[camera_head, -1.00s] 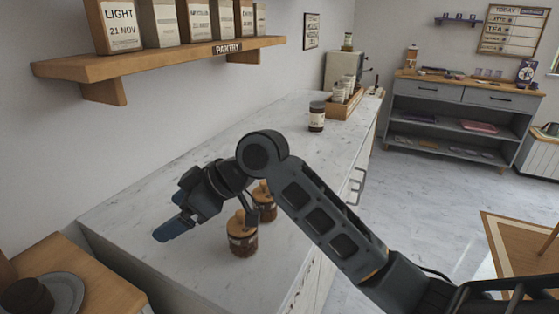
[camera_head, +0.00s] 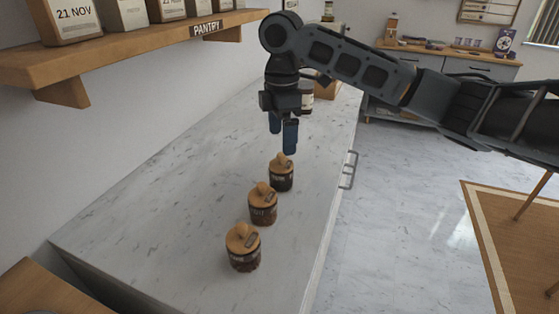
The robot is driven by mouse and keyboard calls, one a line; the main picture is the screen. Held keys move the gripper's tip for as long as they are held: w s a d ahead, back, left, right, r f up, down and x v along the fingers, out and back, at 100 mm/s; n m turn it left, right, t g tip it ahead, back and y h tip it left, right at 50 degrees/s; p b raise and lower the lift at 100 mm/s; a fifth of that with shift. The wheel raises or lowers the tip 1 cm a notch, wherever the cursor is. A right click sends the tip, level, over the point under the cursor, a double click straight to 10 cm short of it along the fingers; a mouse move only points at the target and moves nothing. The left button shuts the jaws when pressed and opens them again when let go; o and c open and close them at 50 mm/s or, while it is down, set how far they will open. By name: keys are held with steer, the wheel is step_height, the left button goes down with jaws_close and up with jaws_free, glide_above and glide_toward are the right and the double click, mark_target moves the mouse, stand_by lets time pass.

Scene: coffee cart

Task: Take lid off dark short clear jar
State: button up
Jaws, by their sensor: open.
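Three short clear jars with dark brown contents and wooden lids stand in a row on the marble counter: a near jar (camera_head: 244,258), a middle jar (camera_head: 262,214) and a far jar (camera_head: 281,182). Each lid has a raised wooden grip; the near lid (camera_head: 241,236), middle lid (camera_head: 262,190) and far lid (camera_head: 281,160) are all on. Their labels are too small to read, and I cannot tell which jar is the darkest. My gripper (camera_head: 282,138) points down with its blue fingers apart and empty, in line with the far lid. In this view it appears just above or behind that lid.
A pantry shelf (camera_head: 150,46) with boxes hangs along the left wall. Another dark jar (camera_head: 306,97) is partly hidden behind my gripper, near a wooden tray (camera_head: 327,89). The marble counter (camera_head: 170,220) is clear left of the jars.

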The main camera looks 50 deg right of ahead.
mark_target(281, 154)
steer(key=shift+s+a+f+p, duration=0.1)
steer(key=shift+f+p, duration=0.2)
steer(key=shift+f, duration=1.2)
steer(key=shift+a+f+p, duration=0.1)
steer(key=shift+f+p, duration=0.2)
steer(key=shift+f, duration=1.15)
steer(key=c, duration=1.1)
steer(key=shift+r, duration=0.1)
